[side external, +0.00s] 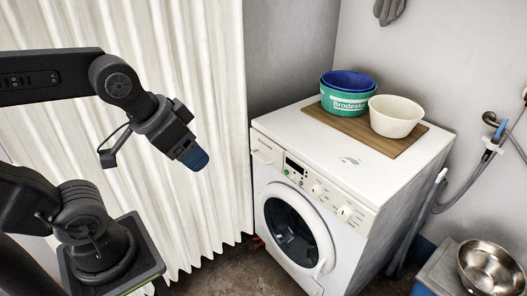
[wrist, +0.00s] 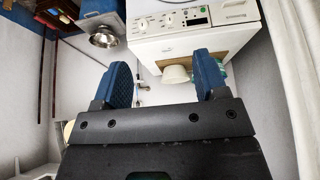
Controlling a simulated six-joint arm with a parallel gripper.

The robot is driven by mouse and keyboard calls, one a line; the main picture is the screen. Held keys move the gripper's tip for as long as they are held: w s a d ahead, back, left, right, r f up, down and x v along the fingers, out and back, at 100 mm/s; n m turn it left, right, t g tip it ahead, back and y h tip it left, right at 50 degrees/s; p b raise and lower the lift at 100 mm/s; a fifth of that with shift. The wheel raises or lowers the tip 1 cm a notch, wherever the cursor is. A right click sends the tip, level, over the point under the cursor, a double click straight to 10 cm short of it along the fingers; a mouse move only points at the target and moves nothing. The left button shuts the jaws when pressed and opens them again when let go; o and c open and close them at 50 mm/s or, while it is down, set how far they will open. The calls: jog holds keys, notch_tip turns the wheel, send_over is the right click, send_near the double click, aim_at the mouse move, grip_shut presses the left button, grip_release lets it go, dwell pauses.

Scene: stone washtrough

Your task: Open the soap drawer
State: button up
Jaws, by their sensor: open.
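The soap drawer (side external: 264,154) is at the left end of the white washing machine's (side external: 310,219) control panel and looks shut. In the wrist view the drawer front (wrist: 236,16) shows near the top right edge, beside the dark display. My gripper (side external: 194,160) hangs in the air to the left of the machine in the side view, in front of the white curtain and clear of the drawer. In the wrist view its two blue fingers stand wide apart with nothing between them in their grip.
A wooden board (side external: 349,127) on the machine top bears a green tub (side external: 345,103) with a blue rim and a cream bowl (side external: 396,116). A pleated white curtain (side external: 205,60) hangs at the left. A steel bowl (side external: 489,268) and a hose stand right of the machine.

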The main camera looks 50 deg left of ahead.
aim_at(261, 160)
jog(key=w+a, duration=0.1)
jog(key=w, duration=0.2)
jog(key=w+a+m+t+y, duration=0.1)
jog(key=w+a, duration=0.1)
jog(key=w, duration=0.2)
jog(key=w+a+m, duration=0.1)
jog(key=w+a, duration=0.1)
jog(key=w, duration=0.1)
jog(key=shift+w+a+f+y, duration=0.15)
jog(key=shift+w+f+y, duration=0.1)
jog(key=shift+f+y, duration=0.15)
jog(key=c, duration=0.5)
jog(key=w+a+f+m+t+y, duration=0.1)
jog(key=w+a+f+m+t, duration=0.1)
jog(key=w+a+f+m, duration=0.4)
jog(key=w+a+f+m+t, duration=0.1)
jog(key=w+a+f+t, duration=0.1)
jog(key=w+a+f, duration=0.55)
jog(key=shift+c, duration=0.2)
jog(key=w+a+f+m+t, duration=0.2)
jog(key=w+a+f+m, duration=0.4)
jog(key=f, duration=0.4)
jog(key=s+a+f+m+t+h, duration=0.3)
jog(key=s+f, duration=0.2)
jog(key=f, duration=0.7)
jog(key=x, duration=1.3)
jog(key=shift+w+a+r, duration=0.1)
jog(key=shift+w, duration=0.05)
jog(key=shift+c, duration=0.2)
grip_shut()
